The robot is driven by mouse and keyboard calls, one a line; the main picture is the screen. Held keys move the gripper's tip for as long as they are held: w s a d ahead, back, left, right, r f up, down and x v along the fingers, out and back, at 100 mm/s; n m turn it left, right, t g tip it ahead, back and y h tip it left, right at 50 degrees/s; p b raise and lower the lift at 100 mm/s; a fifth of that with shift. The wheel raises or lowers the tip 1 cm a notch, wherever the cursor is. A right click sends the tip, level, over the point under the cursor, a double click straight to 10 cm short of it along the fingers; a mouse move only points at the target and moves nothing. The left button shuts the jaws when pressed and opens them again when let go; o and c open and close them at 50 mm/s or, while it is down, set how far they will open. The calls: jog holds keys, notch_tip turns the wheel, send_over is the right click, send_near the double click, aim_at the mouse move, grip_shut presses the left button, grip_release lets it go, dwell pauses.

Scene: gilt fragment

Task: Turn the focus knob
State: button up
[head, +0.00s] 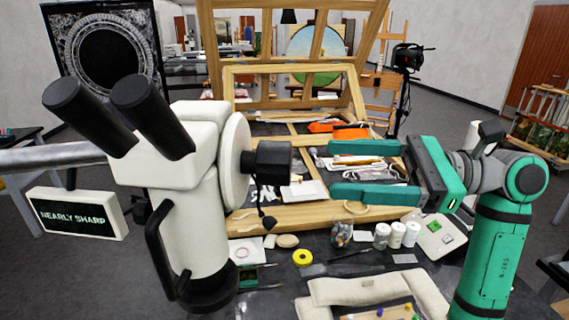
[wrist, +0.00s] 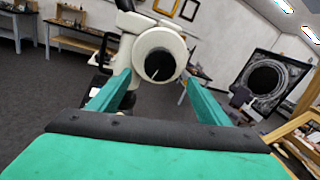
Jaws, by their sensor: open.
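A cream stereo microscope (head: 190,190) with two black eyepieces stands at the left in the head view. Its black focus knob (head: 272,160) sticks out to the right from a large cream disc (head: 232,165). My gripper (head: 332,170) is open and empty, to the right of the knob and apart from it, with its green fingers pointing left at it. In the wrist view the knob (wrist: 158,66) shows end-on, with a pale line on its face. It appears between and beyond the fingertips (wrist: 158,82). A small sign (head: 78,214) reads "NEARLY SHARP".
A wooden frame (head: 350,215) lies behind and below my gripper, with tools on it. White jars (head: 397,235), a yellow tape roll (head: 303,257) and a cream cushion (head: 350,290) are on the dark table.

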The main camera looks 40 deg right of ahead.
aim_at(285, 165)
jog(key=x, duration=1)
